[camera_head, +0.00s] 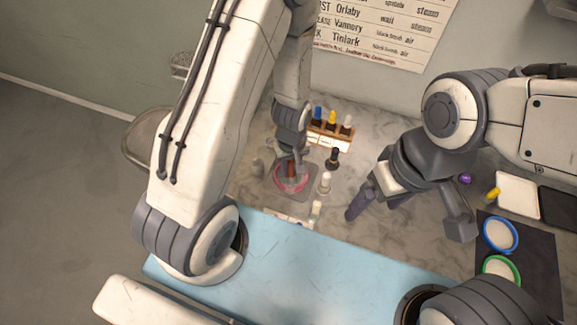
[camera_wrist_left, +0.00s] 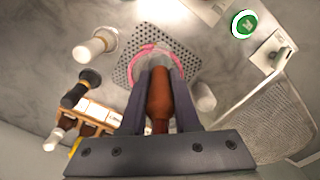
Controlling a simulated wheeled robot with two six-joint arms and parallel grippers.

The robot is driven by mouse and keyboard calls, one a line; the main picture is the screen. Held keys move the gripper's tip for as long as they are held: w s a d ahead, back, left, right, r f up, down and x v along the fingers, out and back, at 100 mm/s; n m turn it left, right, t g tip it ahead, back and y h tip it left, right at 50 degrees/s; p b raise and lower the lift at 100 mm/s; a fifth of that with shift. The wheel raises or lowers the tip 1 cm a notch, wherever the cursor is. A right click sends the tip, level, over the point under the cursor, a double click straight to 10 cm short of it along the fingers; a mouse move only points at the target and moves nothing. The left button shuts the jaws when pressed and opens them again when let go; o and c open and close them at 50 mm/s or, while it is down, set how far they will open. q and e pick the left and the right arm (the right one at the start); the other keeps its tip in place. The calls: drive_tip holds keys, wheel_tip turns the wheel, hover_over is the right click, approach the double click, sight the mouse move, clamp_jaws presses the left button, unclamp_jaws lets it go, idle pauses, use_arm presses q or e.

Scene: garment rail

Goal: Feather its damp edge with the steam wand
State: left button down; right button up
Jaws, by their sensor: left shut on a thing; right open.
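My left gripper (camera_head: 290,163) is shut on a reddish-brown, bottle-shaped object (camera_wrist_left: 159,98), which may be the steam wand. Its far end points down at a pink-rimmed hoop (camera_head: 280,187), and I cannot tell whether they touch. The hoop also shows in the left wrist view (camera_wrist_left: 149,48), lying on a grey perforated mat (camera_wrist_left: 186,63). The gripper and held object hide much of the hoop's inside, and no damp edge can be made out. My right gripper (camera_head: 408,212) is open and empty above the marble counter, right of the hoop.
A wooden rack (camera_head: 328,140) of colour-topped bottles stands behind the hoop. A black-topped bottle (camera_head: 333,158) and a white bottle (camera_head: 324,183) stand to its right. A blue hoop (camera_head: 500,219) and a green hoop (camera_head: 516,266) lie on a dark mat at right. A wire basket (camera_wrist_left: 262,113) is nearby.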

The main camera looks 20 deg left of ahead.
use_arm(q)
drive_tip(key=shift+w+d+p, duration=0.45)
drive_tip(key=shift+w+d, duration=0.35)
drive_tip(key=shift+d, duration=0.15)
drive_tip(key=shift+w, duration=0.1)
drive_tip(key=shift+w+d, duration=0.2)
drive_tip(key=shift+w, duration=0.35)
drive_tip(key=shift+w+d, duration=0.15)
drive_tip(key=shift+w, duration=0.35)
drive_tip(key=shift+r, duration=0.1)
wheel_tip(320, 180, up, 7)
drive_tip(key=p, duration=0.5)
drive_tip(key=shift+p, duration=0.4)
